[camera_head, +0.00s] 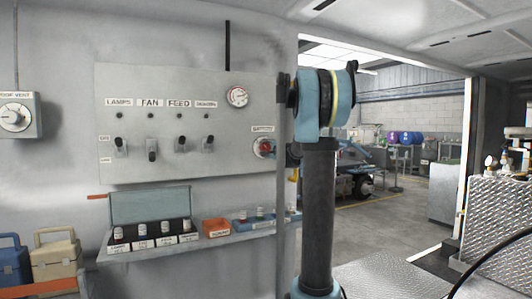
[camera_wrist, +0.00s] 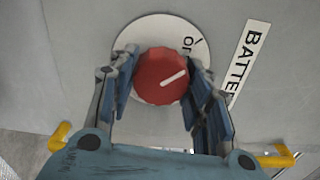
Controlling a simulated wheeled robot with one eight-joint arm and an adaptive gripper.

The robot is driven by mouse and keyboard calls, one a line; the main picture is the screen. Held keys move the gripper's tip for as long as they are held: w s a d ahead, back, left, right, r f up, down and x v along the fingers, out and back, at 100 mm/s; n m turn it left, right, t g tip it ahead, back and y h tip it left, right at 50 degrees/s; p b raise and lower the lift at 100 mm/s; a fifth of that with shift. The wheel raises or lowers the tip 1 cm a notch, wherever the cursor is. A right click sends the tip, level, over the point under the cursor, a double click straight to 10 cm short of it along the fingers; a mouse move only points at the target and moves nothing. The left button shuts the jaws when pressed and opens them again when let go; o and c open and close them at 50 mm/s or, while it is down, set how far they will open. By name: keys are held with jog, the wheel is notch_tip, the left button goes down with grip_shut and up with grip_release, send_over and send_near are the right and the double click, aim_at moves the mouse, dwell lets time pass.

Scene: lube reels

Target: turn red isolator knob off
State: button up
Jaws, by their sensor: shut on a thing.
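The red isolator knob (camera_wrist: 161,76) sits on a round white dial plate (camera_wrist: 150,27) in the wrist view. Its white pointer line slants up to the right, and the letters "on" show on the plate at upper right. A "BATTERY" label (camera_wrist: 246,62) is beside it. My gripper (camera_wrist: 163,82) has one finger on each side of the knob and is shut on it. In the head view the red knob (camera_head: 265,147) is at the right end of the grey panel (camera_head: 215,160), just left of my arm. The gripper fingers are hard to make out there.
The panel carries several toggle switches (camera_head: 181,145) and a round gauge (camera_head: 237,96). Below it is a shelf with small bottles (camera_head: 140,230) and an orange bin (camera_head: 215,227). A grey post (camera_head: 284,200) stands close to the knob. An open doorway lies right of my arm.

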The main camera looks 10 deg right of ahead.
jog(key=shift+s+a+f+n, duration=0.1)
jog(key=shift+s+n, duration=0.05)
jog(key=shift+n, duration=0.45)
jog(key=o, duration=1.1)
jog(key=shift+c, duration=0.2)
jog(key=shift+s+d, duration=0.2)
jog(key=shift+s, duration=0.15)
jog(key=v, duration=1.1)
